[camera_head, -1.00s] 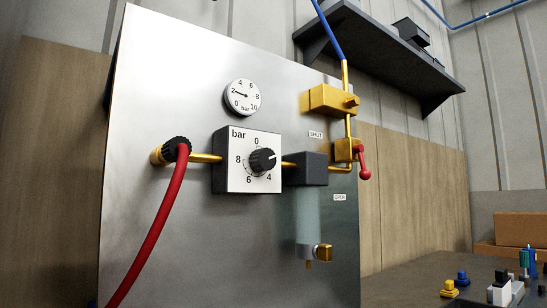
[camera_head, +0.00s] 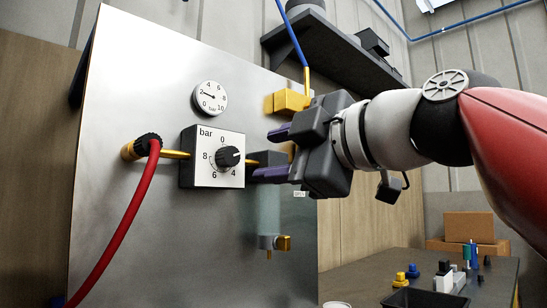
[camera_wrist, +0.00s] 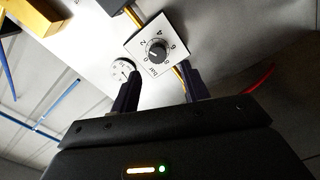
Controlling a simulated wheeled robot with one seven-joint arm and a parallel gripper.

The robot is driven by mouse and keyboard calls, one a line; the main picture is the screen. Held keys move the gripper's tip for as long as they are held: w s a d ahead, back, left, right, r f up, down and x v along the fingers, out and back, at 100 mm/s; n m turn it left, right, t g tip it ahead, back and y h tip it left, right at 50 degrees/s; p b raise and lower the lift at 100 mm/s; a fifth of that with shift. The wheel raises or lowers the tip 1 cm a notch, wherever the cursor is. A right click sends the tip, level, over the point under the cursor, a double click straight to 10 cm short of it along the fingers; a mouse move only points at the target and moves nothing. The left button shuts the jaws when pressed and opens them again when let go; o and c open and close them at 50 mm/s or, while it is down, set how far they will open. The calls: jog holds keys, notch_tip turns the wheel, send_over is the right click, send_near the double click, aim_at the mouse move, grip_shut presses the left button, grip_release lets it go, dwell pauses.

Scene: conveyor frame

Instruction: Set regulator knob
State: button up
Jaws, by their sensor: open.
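The black regulator knob (camera_head: 228,157) sits on a white square dial plate marked "bar" (camera_head: 206,133), fixed to the steel panel. Its white mark points right, between 0 and 4. A round gauge (camera_head: 209,98) above it has its needle near 2. My gripper (camera_head: 272,153) is open and empty, right of the knob, with its dark purple fingers pointing at the panel. In the wrist view the knob (camera_wrist: 157,50) shows beyond and between the open fingertips (camera_wrist: 163,84), apart from them. The gauge (camera_wrist: 122,70) is partly behind the left finger.
A red hose (camera_head: 118,235) hangs from the fitting left of the dial. A yellow block (camera_head: 290,101) and a clear bowl (camera_head: 269,215) are on the panel's right. My gripper hides the red lever. A black tray (camera_head: 425,298) and small parts lie on the bench (camera_head: 360,270).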

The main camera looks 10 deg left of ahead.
aim_at(233, 157)
jog(key=p+x, duration=0.1)
jog(key=x, duration=0.2)
jog(key=p+x, duration=0.1)
jog(key=x, duration=0.2)
jog(key=r+p+x, duration=0.1)
jog(key=p+x, duration=0.1)
jog(key=x, duration=0.1)
jog(key=shift+s+a+r, duration=0.1)
jog(key=shift+s+a, duration=0.05)
jog(key=shift+b, duration=0.3)
jog(key=shift+c, duration=0.8)
jog(key=c, duration=0.4)
jog(key=m, duration=0.5)
jog(key=shift+m, duration=0.3)
jog(key=m, duration=0.8)
jog(key=shift+f+m, duration=0.25)
jog(key=shift+m, duration=0.15)
jog(key=m, duration=0.4)
jog(key=shift+m, duration=0.4)
jog(key=o, duration=0.8)
jog(key=shift+c, duration=0.2)
